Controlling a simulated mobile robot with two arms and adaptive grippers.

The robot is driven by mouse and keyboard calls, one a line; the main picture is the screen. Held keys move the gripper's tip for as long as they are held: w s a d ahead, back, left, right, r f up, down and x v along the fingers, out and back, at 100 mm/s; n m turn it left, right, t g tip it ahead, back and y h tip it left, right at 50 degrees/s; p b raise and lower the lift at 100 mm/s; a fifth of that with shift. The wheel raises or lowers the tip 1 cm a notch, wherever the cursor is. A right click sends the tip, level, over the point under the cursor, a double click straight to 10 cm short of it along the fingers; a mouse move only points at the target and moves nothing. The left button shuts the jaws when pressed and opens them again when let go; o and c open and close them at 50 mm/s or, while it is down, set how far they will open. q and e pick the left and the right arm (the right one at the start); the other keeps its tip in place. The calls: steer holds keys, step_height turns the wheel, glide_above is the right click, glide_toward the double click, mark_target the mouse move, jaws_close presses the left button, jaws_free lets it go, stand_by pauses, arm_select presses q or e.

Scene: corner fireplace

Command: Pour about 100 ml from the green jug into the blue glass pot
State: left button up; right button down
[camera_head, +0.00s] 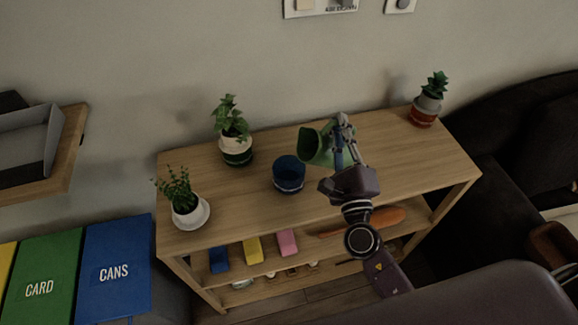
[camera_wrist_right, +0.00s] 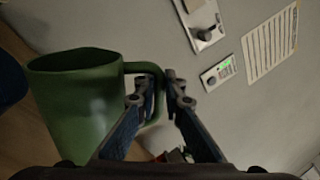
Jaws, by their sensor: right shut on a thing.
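The green jug (camera_head: 315,146) is held above the wooden shelf unit, tilted with its open mouth toward the left. My right gripper (camera_head: 342,135) is shut on the jug's handle. In the right wrist view the jug (camera_wrist_right: 82,103) fills the left side, and the right gripper's fingers (camera_wrist_right: 163,100) close around its handle. The blue glass pot (camera_head: 289,175) stands upright on the shelf top, to the left of and below the jug. Its dark edge shows at the far left of the wrist view (camera_wrist_right: 8,82). No stream of liquid is visible. My left gripper is not in view.
Potted plants stand on the shelf top (camera_head: 240,200): one at the back (camera_head: 237,150), one at front left (camera_head: 187,208), one at far right (camera_head: 426,108). Lower shelves hold coloured blocks (camera_head: 253,248) and an orange item (camera_head: 388,217). Bins (camera_head: 115,268) stand left.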

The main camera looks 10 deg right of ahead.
steer(key=shift+a+r+n+t+y+p, duration=0.35)
steer(key=shift+a+r+n, duration=0.25)
steer(key=shift+n, duration=0.3)
steer(key=shift+a, duration=0.45)
steer(key=shift+a+r+n+y, duration=0.4)
steer(key=shift+a+n, duration=0.2)
steer(key=shift+n, duration=0.5)
stand_by(1.3)
steer(key=d+f+m+h, duration=0.1)
steer(key=m, duration=0.1)
steer(key=d+f+m+b, duration=0.1)
steer(key=d+m, duration=0.1)
steer(key=shift+f+m+h, duration=0.25)
steer(key=shift+m+h, duration=0.05)
steer(key=shift+h, duration=0.05)
steer(key=shift+w+d+r+m+g, duration=0.1)
steer(key=shift+d+m+g, duration=0.2)
steer(key=shift+m+g, duration=0.2)
steer(key=shift+d+m+p, duration=0.35)
steer(key=shift+m+p, duration=0.05)
steer(key=shift+m, duration=0.2)
stand_by(0.5)
